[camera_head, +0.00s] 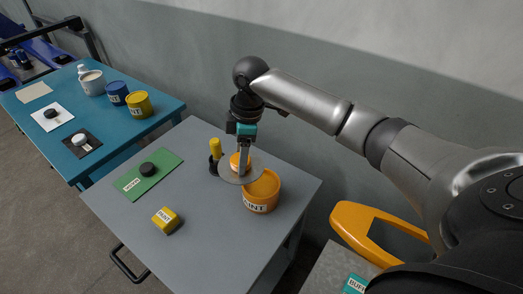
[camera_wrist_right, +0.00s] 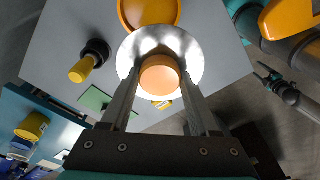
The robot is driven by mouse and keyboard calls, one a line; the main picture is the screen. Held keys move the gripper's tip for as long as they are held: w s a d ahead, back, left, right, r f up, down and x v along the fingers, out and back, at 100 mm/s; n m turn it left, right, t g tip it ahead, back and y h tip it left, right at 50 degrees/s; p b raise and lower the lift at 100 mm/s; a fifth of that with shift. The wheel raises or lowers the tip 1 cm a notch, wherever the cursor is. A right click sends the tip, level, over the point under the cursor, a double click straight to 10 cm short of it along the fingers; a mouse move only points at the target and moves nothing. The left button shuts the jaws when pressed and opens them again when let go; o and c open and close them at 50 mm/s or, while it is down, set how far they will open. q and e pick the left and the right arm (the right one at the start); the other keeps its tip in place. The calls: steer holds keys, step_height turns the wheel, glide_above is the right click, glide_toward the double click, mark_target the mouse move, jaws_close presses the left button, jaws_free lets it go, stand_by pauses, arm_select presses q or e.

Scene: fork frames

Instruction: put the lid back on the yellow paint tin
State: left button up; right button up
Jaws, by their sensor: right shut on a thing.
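My right gripper (camera_head: 243,172) is shut on the orange knob (camera_wrist_right: 160,76) of a round silver lid (camera_wrist_right: 187,48). The lid also shows edge-tilted in the head view (camera_head: 230,175), partly behind the fingers. It is at the left side of the rim of an orange tin (camera_head: 262,200) labelled as paint, and does not cover its mouth; whether they touch is unclear. The tin appears open, and part of it shows at the top of the wrist view (camera_wrist_right: 148,12). A yellow tin (camera_head: 139,105) stands on the blue table.
On the grey table (camera_head: 200,225) are a yellow-handled dark tool (camera_head: 215,149) left of the lid, a green mat (camera_head: 135,183) with a black knob-like piece, and a yellow block (camera_head: 166,220). The blue table (camera_head: 165,107) holds more tins. An orange frame (camera_head: 350,222) stands right.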

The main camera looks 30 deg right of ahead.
mark_target(257, 157)
steer(key=d+f+n+p, duration=0.1)
steer(key=d+n+p, duration=0.1)
steer(key=d+n, duration=0.1)
steer(key=d+f+n+p, duration=0.1)
steer(key=shift+w+d+f+n+g, duration=0.25)
steer(key=shift+d+f+n+g, duration=0.05)
steer(key=shift+n, duration=0.9)
steer(key=f+b, duration=0.2)
steer(key=f, duration=0.1)
steer(key=d+f+b, duration=0.1)
steer(key=f+b, duration=0.1)
steer(key=shift+s+d+f, duration=0.1)
steer(key=shift+s+f, duration=0.05)
steer(key=shift+f, duration=0.25)
steer(key=shift+f+b, duration=0.5)
steer(key=shift+f, duration=0.35)
steer(key=shift+p, duration=0.5)
steer(key=shift+f, duration=0.15)
stand_by(0.4)
steer(key=shift+p, duration=0.3)
stand_by(0.5)
steer(key=o, duration=1.5)
steer(key=shift+c, duration=0.2)
